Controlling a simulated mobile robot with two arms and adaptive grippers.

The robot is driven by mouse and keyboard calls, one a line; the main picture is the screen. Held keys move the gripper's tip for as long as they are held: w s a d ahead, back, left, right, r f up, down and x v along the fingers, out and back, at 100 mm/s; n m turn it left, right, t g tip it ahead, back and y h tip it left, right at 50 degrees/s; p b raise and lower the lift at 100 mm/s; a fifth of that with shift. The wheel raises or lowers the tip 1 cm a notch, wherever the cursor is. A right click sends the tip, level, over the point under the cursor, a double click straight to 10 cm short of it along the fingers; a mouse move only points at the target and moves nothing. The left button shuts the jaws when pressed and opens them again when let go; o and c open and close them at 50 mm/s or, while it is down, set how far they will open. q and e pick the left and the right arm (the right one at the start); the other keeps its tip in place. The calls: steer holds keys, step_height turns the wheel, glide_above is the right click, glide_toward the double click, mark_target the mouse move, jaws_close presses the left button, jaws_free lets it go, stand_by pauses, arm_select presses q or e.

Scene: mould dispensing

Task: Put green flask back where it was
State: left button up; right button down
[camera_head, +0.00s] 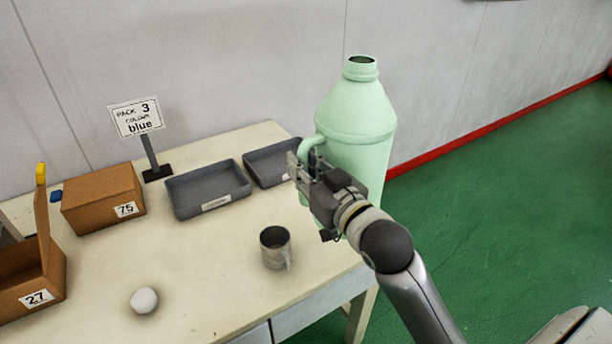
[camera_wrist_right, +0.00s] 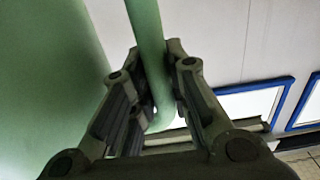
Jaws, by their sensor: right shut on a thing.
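The green flask (camera_head: 354,128) is a large pale green jug with an open neck and a side handle. In the head view it is upright at the right end of the table; whether its base touches the table is hidden behind my arm. My right gripper (camera_head: 306,168) is at the handle, on the flask's left side. In the right wrist view the gripper (camera_wrist_right: 156,85) is shut on the green handle (camera_wrist_right: 147,35), with the flask's body (camera_wrist_right: 45,80) filling the left. My left gripper is not in view.
On the table (camera_head: 215,265) stand a metal mug (camera_head: 275,248), a white ball (camera_head: 144,300), two grey trays (camera_head: 208,190) (camera_head: 271,162), and cardboard boxes marked 75 (camera_head: 103,198) and 27 (camera_head: 30,275). A sign (camera_head: 136,118) reads "PACK 3 COLOUR blue".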

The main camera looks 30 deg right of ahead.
steer(key=w+d+f, duration=0.3)
steer(key=w+f, duration=0.5)
steer(key=f, duration=0.2)
steer(key=shift+w, duration=0.25)
steer(key=shift+a+f, duration=0.1)
steer(key=shift+f, duration=0.15)
steer(key=c, duration=1.7)
jaws_free()
steer(key=shift+f, duration=0.25)
steer(key=o, duration=0.3)
steer(key=shift+s, duration=0.1)
steer(key=shift+r, duration=0.1)
